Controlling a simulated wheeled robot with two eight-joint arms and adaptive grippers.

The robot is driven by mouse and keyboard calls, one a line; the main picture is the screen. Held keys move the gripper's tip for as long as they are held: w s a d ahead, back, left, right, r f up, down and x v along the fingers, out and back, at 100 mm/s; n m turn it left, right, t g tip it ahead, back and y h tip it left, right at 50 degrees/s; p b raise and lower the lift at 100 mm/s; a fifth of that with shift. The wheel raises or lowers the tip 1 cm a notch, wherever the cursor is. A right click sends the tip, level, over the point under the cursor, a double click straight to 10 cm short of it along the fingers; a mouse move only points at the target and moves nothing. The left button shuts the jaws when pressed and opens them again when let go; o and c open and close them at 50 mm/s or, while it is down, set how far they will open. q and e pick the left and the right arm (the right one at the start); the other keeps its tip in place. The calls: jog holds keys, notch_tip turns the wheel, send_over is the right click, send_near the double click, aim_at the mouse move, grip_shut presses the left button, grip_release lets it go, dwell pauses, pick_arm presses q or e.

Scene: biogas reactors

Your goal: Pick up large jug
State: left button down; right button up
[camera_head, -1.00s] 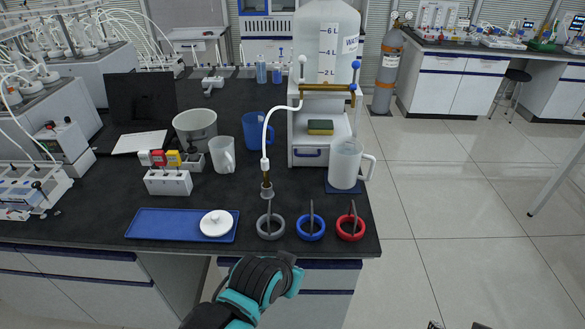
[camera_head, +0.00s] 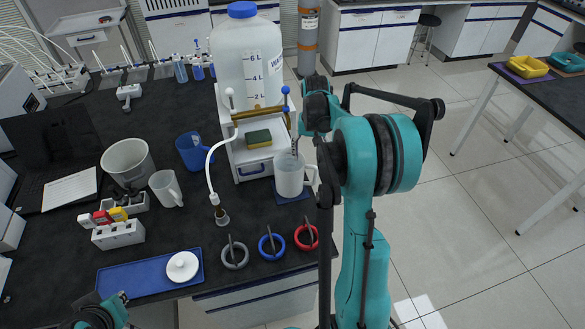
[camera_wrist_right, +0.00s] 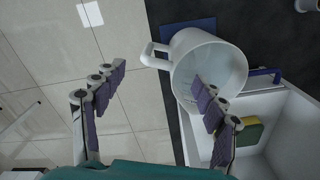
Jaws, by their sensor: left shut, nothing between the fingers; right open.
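The large jug (camera_head: 289,176) is a white, translucent, open-topped vessel with a handle on its right. It stands upright on a dark blue mat (camera_head: 283,196) near the bench's right edge. In the right wrist view, the jug (camera_wrist_right: 212,70) is seen from above, with its handle toward the upper left. My right gripper (camera_wrist_right: 158,76) is open, with one finger over the jug's mouth and the other left of the handle, over the floor. Whether it touches the jug cannot be told. My left gripper (camera_head: 122,296) is shut and empty at the lower left, near the blue tray (camera_head: 140,285).
A large water bottle (camera_head: 248,60) stands on a white stand with a yellow-green sponge (camera_head: 259,138), just behind the jug. Grey, blue and red rings (camera_head: 306,237) lie in front. A blue mug (camera_head: 190,150) and white mug (camera_head: 166,188) stand left. Open floor lies right.

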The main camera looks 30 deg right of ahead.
aim_at(311, 166)
notch_tip(311, 166, down, 8)
jog(key=shift+d+r+b, duration=0.1)
jog(key=shift+d+b, duration=0.05)
jog(key=shift+b, duration=0.95)
grip_shut()
